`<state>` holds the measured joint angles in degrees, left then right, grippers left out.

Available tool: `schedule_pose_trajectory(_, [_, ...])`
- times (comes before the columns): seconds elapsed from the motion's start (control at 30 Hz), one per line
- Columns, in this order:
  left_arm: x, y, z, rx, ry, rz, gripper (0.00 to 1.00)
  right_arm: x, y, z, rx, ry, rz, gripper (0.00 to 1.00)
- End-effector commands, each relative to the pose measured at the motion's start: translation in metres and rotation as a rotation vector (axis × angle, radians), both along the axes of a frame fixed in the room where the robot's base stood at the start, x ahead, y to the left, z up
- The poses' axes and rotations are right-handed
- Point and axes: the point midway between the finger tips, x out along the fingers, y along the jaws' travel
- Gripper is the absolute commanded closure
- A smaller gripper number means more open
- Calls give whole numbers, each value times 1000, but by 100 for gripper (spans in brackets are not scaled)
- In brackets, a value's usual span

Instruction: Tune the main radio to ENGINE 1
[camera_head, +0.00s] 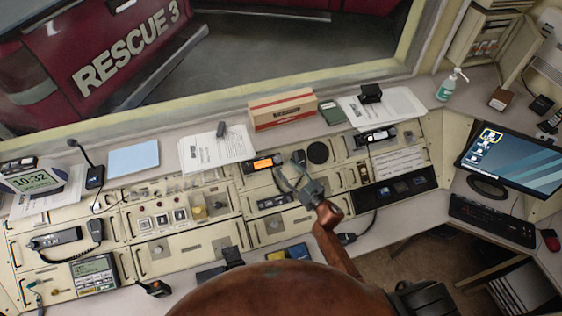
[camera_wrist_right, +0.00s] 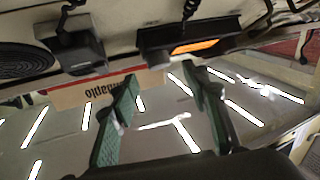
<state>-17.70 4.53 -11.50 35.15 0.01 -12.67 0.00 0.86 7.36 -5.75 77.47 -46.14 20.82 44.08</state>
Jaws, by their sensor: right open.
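A black radio with a lit orange display (camera_head: 264,162) sits in the upper middle of the console. Its display text is too small to read. The same radio shows upside down at the top of the right wrist view (camera_wrist_right: 190,47). My right gripper (camera_head: 308,186) is over the console, just right of and below this radio in the head view. Its two green fingers (camera_wrist_right: 160,100) are apart with nothing between them. I cannot tell whether it touches the panel. My left gripper is not in view.
A second radio (camera_head: 376,136) sits to the right. A round black speaker (camera_head: 317,152) is near my right gripper. A red and tan box (camera_head: 283,108), papers (camera_head: 215,150) and a sanitizer bottle (camera_head: 447,86) stand on the back ledge. A monitor (camera_head: 512,162) stands at right.

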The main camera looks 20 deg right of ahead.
Motion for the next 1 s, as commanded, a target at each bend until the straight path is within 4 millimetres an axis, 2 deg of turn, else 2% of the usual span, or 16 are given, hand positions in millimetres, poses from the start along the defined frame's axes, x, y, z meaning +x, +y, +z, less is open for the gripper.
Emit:
schedule_pose_trajectory(0.13, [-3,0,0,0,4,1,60,22,8,1,1,0,-2,57])
schedule_pose_trajectory(0.3, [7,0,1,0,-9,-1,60,37,13,0,1,0,-2,57])
schedule_pose_trajectory(0.5, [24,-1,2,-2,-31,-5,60,41,16,0,0,1,0,57])
schedule_pose_trajectory(0.63, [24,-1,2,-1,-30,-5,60,41,17,0,0,0,1,57])
schedule_pose_trajectory(1.0, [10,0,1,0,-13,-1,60,41,16,0,-1,0,1,82])
